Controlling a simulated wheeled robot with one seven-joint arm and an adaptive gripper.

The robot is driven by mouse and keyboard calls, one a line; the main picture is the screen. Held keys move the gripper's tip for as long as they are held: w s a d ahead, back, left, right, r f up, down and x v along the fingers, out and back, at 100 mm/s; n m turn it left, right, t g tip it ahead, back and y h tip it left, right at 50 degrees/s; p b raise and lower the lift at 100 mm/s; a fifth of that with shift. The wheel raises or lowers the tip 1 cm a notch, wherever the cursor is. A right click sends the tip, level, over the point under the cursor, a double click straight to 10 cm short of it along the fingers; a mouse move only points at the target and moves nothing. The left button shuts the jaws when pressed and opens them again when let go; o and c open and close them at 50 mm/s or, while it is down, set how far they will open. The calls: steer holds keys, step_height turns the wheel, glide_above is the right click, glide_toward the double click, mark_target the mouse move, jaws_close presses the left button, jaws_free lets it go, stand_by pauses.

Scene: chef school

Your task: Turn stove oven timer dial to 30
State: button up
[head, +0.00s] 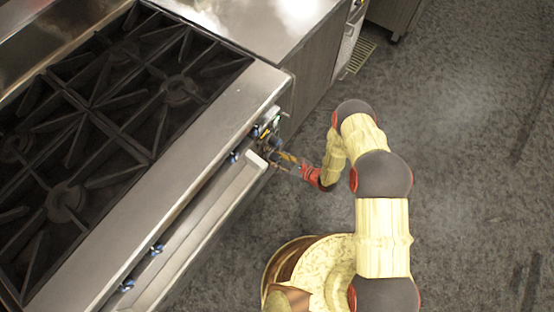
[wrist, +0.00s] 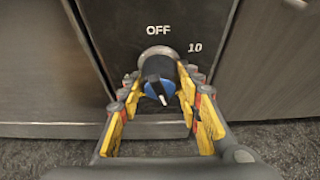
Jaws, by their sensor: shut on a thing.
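The oven timer dial (wrist: 157,68) is a black knob with a blue part and a white mark, set in a dark panel with "OFF" above it and "10" at its upper right. In the wrist view the white mark points down and slightly right. My gripper (wrist: 160,82) has its yellow fingers on both sides of the dial and is shut on it. In the head view my gripper (head: 270,150) reaches the right end of the stove front (head: 205,195), and the dial is largely hidden there.
Several blue-marked burner knobs (head: 156,249) line the stove front. The black burner grates (head: 100,110) lie on top. A steel-topped counter (head: 262,28) adjoins the stove. The grey floor (head: 470,120) on the right is clear.

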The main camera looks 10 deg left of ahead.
steer(key=shift+m+g+b, duration=0.8)
steer(key=shift+m, duration=0.3)
steer(key=o, duration=1.2)
steer(key=shift+c, duration=0.2)
steer(key=shift+d, duration=0.15)
steer(key=v, duration=1.1)
steer(key=shift+d, duration=0.45)
steer(key=shift+s, duration=0.15)
